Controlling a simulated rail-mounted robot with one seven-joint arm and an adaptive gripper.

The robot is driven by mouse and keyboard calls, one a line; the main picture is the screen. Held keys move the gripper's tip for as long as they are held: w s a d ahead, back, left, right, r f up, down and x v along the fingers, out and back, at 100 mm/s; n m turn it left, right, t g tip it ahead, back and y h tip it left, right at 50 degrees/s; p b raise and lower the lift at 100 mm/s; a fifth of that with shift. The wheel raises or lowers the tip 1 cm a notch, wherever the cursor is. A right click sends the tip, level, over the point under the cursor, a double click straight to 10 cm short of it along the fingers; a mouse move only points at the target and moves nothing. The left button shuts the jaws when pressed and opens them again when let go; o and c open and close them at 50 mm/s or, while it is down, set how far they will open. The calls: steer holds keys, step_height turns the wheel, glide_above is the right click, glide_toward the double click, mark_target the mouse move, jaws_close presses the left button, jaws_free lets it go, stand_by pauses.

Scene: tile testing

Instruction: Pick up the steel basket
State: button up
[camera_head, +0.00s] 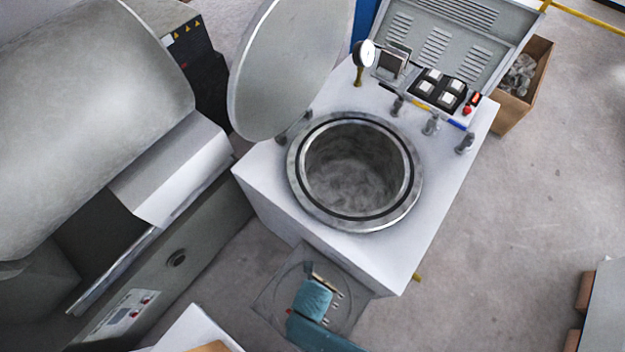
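I see no thing that I can clearly make out as the steel basket. The open round steel chamber (352,214) of the white machine shows a rough grey inside, and no basket shows in it. A teal part with small metal pieces at its end, which looks like the end of my arm (318,291), is at the bottom centre, in front of the machine. It is over a thin grey square with a round outline (268,299); I cannot tell what this square is. The fingers are too small and unclear to tell open from shut.
The round lid (290,70) stands raised at the chamber's left. A gauge (366,52), valves and a control panel (438,90) stand behind it. A large grey cylinder machine (85,110) fills the left. A cardboard box (522,85) is at the back right.

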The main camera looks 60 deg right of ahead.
steer(key=shift+f, duration=0.45)
steer(key=shift+r, duration=0.1)
jaws_close()
steer(key=shift+w+r, duration=0.2)
